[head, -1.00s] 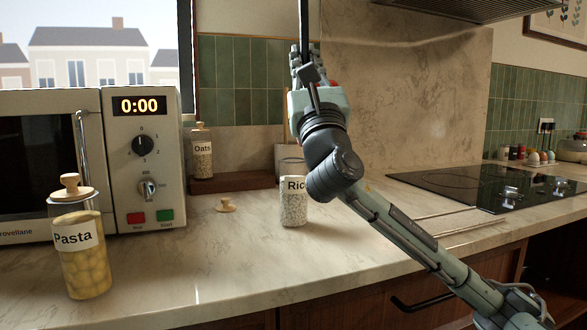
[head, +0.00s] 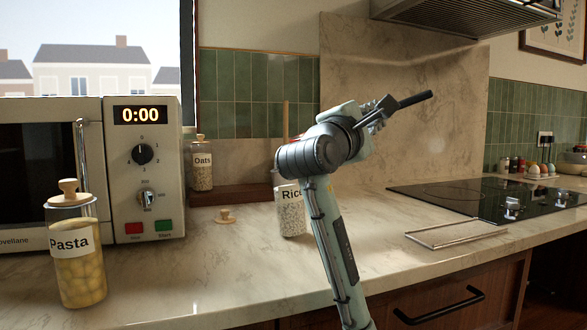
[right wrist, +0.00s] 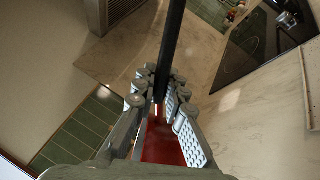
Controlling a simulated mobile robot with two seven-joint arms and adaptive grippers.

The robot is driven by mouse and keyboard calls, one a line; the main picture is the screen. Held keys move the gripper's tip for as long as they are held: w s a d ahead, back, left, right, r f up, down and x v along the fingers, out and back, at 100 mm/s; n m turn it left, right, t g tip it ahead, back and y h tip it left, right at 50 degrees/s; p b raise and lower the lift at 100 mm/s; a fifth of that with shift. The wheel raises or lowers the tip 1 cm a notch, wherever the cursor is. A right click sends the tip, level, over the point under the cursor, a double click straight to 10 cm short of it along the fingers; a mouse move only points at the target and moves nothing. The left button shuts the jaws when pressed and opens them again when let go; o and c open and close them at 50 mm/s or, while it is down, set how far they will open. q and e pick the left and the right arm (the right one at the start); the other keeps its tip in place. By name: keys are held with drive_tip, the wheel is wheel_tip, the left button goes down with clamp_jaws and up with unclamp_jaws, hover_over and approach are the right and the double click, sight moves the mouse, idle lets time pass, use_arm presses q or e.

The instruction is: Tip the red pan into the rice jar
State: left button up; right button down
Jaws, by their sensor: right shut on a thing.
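The rice jar (head: 291,215) is a clear jar with a white label, standing upright on the counter. My right arm hides part of its right side. My right gripper (head: 382,110) is raised above and to the right of the jar, shut on a black handle (head: 415,98) that points up to the right. In the right wrist view, the handle (right wrist: 171,45) runs between the fingers (right wrist: 163,97), and the red pan (right wrist: 160,145) shows partly below them. The head view hides most of the pan behind my arm. My left gripper is out of view.
A pasta jar (head: 78,262) stands at the front left, before the microwave (head: 145,165). An oats jar (head: 202,170) stands at the back. A thin metal frame (head: 450,236) and the black hob (head: 480,197) lie right. The front middle counter is clear.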

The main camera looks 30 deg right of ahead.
use_arm(q)
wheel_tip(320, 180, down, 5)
drive_tip(key=p, duration=0.2)
use_arm(e)
drive_tip(key=d+r+m+y+p, duration=0.1)
drive_tip(key=p, duration=0.1)
drive_tip(key=s+d+m+g+y+p, duration=0.1)
drive_tip(key=m+p, duration=0.1)
drive_tip(key=shift+s+d+r, duration=0.1)
drive_tip(key=shift+d+r, duration=0.05)
drive_tip(key=shift+r, duration=0.2)
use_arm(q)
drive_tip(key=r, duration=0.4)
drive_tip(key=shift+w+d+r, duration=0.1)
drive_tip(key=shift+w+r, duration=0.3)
use_arm(e)
drive_tip(key=shift+f, duration=0.1)
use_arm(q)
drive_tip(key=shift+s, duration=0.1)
